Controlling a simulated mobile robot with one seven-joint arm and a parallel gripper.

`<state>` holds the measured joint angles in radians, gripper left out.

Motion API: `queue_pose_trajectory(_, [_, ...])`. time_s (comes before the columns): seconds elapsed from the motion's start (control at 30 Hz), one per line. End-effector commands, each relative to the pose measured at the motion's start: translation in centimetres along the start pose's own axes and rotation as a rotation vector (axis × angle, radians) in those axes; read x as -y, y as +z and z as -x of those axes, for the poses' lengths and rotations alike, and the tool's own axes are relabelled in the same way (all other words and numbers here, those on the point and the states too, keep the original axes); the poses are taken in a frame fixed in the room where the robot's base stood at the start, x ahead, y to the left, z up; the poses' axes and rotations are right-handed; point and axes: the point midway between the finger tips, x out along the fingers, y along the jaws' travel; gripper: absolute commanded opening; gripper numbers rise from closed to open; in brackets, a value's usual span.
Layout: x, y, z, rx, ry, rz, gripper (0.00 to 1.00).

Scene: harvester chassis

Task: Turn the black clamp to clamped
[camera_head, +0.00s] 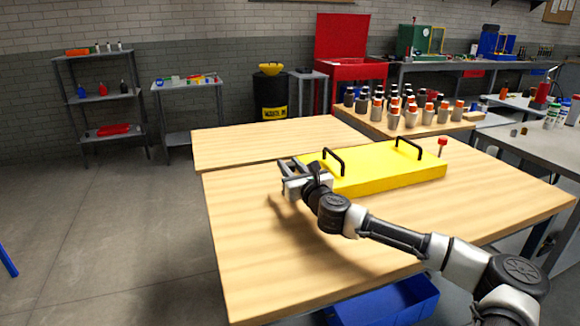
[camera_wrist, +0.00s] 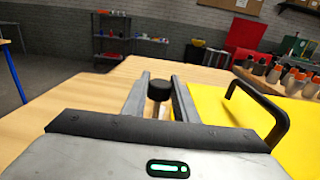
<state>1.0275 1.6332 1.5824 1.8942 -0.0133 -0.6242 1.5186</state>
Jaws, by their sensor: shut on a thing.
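The black clamp (camera_wrist: 158,91) shows in the wrist view as a round black knob between the two fingers of my gripper (camera_wrist: 160,79). The fingers are shut on it. In the head view my gripper (camera_head: 291,167) is at the left end of the yellow box (camera_head: 388,178), low over the wooden table, and it hides the clamp there. The yellow box also shows in the wrist view (camera_wrist: 232,105) on the right. I cannot tell the clamp's turn angle from these views.
Two black handles (camera_head: 333,160) stand up from the yellow box, one close to my gripper. A red-topped knob (camera_head: 443,143) is at the box's right end. The wooden table (camera_head: 245,240) is clear in front and left. Several bottles (camera_head: 411,117) stand behind.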

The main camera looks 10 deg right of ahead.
Motion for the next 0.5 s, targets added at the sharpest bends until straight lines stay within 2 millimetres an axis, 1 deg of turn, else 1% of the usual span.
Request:
queue_pose_trajectory(0.03, [-0.37,-0.12,0.0,-0.002,-0.03,-0.002,0.04])
queue_pose_trajectory(0.5, [-0.54,0.03,-0.12,-0.001,-0.466,0.001,0.04])
